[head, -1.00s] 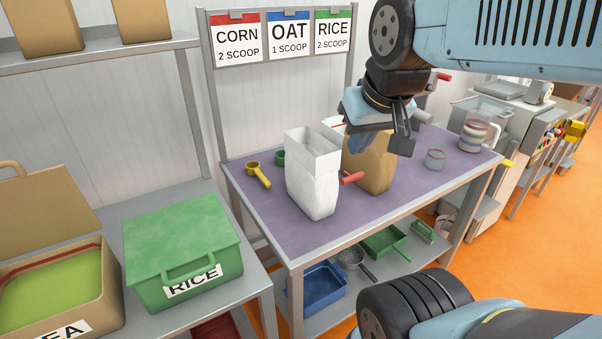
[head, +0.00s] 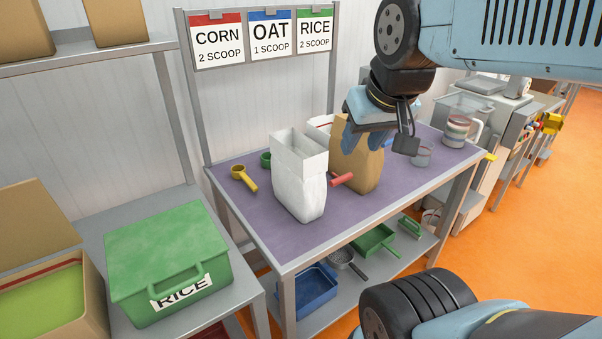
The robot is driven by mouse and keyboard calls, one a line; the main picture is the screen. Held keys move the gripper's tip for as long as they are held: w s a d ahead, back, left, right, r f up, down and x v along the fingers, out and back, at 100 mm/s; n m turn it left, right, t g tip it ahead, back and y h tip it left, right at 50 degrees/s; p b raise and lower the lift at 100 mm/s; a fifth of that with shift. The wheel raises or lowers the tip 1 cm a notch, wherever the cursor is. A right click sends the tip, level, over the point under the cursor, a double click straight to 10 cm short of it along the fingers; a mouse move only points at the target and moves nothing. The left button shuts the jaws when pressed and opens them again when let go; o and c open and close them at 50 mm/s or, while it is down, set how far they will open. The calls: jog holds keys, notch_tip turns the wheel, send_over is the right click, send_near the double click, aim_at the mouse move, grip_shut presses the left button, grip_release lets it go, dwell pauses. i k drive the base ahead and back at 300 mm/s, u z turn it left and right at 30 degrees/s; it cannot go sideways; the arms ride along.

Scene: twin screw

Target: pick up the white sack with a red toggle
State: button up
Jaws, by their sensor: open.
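A white sack (head: 299,190) with an open, squared top stands upright on the purple-topped table. A second white item (head: 321,122) with a bit of red shows behind, mostly hidden. My gripper (head: 364,138) is open, its blue fingers pointing down at the top of the brown sack, right of the white sack and apart from it. Whether the fingers touch the brown sack is unclear.
A yellow scoop (head: 244,177) and a green scoop (head: 266,159) lie left of the white sack. A small cup (head: 422,155) and a jug (head: 459,131) stand at the right. The purple tabletop (head: 262,222) is clear at front left. A green RICE bin (head: 168,258) stands on the left bench.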

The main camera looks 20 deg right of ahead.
aim_at(299, 164)
jog(key=u, duration=1.05)
jog(key=i, duration=0.1)
jog(key=z, duration=2.55)
jog(key=k, duration=2)
jog(key=u, duration=1.35)
jog(key=i, duration=1.05)
jog(key=u, duration=0.05)
